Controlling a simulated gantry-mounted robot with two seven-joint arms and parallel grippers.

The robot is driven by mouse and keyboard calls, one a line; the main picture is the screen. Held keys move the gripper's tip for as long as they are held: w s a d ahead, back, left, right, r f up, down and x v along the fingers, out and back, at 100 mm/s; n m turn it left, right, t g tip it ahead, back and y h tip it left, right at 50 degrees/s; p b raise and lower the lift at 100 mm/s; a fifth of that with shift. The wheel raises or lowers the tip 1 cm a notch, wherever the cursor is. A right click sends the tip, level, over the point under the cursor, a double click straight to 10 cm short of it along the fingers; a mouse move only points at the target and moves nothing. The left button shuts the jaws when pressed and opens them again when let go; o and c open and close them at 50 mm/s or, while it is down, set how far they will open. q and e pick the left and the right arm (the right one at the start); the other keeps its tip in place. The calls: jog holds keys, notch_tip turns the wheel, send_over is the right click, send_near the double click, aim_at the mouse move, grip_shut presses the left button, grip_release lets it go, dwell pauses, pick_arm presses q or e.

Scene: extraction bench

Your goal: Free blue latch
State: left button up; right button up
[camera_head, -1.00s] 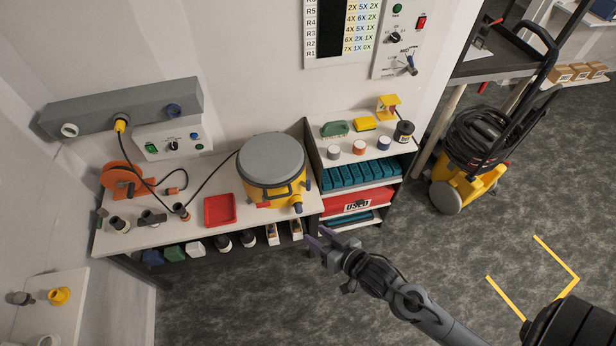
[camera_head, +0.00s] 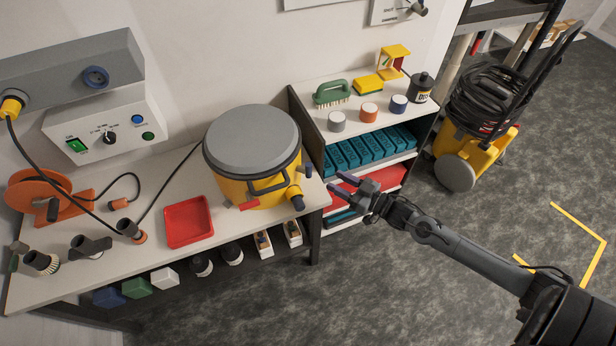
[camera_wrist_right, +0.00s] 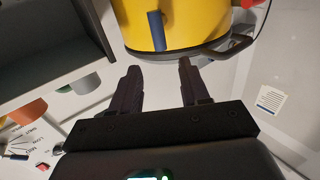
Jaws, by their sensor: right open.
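The yellow extractor drum (camera_head: 232,190) with a grey lid (camera_head: 252,138) stands on the bench. The small blue latch (camera_head: 308,171) sits on the drum's right side. In the right wrist view the blue latch (camera_wrist_right: 156,30) is an upright blue strip on the yellow wall (camera_wrist_right: 190,20). My right gripper (camera_head: 339,182) is open and empty, just right of the latch. In the wrist view the open fingers (camera_wrist_right: 160,66) point at the drum, with the latch beyond the fingertips and apart from them. My left gripper is not in view.
A red tray (camera_head: 189,222) lies left of the drum. A shelf unit (camera_head: 300,112) stands close on the right, with teal boxes (camera_head: 365,152) and a red bin (camera_head: 390,180). The floor in front is clear.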

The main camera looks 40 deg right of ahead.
aim_at(311, 170)
pick_arm(q)
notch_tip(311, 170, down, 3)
jog(key=b, duration=0.2)
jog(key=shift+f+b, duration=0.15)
jog(key=shift+b, duration=0.2)
pick_arm(e)
jog(key=x, duration=1.1)
jog(key=shift+w+a+f, duration=0.1)
jog(key=shift+f, duration=0.3)
grip_shut()
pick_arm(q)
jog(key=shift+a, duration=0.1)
